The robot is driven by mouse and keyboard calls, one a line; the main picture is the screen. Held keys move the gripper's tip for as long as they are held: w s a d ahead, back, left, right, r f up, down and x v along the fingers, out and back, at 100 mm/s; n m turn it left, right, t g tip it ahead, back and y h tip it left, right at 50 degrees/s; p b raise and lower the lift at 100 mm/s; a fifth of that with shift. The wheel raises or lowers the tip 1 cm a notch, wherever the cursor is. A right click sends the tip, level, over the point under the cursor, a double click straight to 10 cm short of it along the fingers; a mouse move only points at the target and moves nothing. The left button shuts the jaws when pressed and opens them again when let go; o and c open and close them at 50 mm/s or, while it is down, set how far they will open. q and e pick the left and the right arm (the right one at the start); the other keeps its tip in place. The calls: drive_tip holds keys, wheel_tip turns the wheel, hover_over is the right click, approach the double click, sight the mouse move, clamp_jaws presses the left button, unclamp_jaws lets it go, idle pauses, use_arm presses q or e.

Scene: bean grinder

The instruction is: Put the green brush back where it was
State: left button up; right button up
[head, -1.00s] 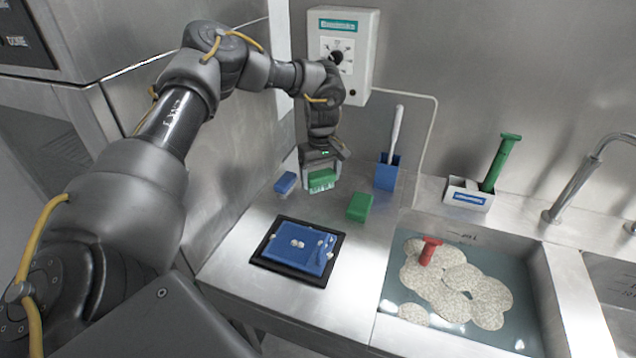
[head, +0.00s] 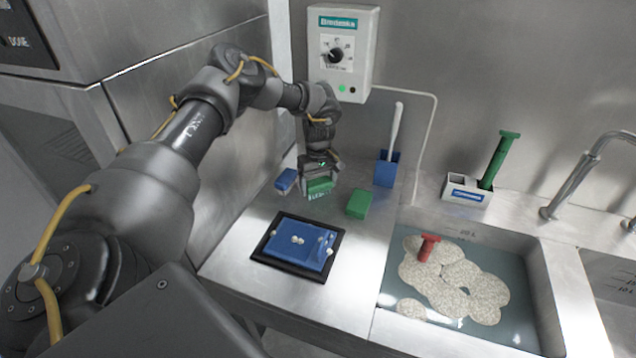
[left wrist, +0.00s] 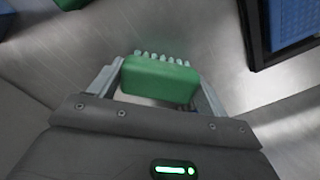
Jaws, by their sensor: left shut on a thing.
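My left gripper (head: 320,181) is shut on a green brush (head: 319,188) at the back left of the steel counter. In the left wrist view the brush (left wrist: 160,80) lies crosswise between the two fingers, its pale bristles pointing away from the palm. In the head view the bristles face down and toward the camera, low over the counter; I cannot tell if they touch it. A second green block (head: 359,204) lies on the counter to the right. A blue brush or block (head: 286,180) lies just left of the gripper. My right gripper is not in view.
A black tray (head: 262,263) with a blue board and small white pieces is in front. A blue holder (head: 384,174) with a white handle stands behind right. A white control box (head: 342,75) is on the wall. The sink (head: 400,312) is at right.

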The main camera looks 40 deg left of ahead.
sight(319, 182)
use_arm(q)
drive_tip(key=shift+f, duration=0.1)
drive_tip(key=o, duration=1)
drive_tip(key=shift+f, duration=0.1)
drive_tip(key=shift+o, duration=0.2)
drive_tip(key=shift+r, duration=0.35)
wheel_tip(319, 182, up, 12)
drive_tip(key=b, duration=0.1)
drive_tip(key=shift+f, duration=0.15)
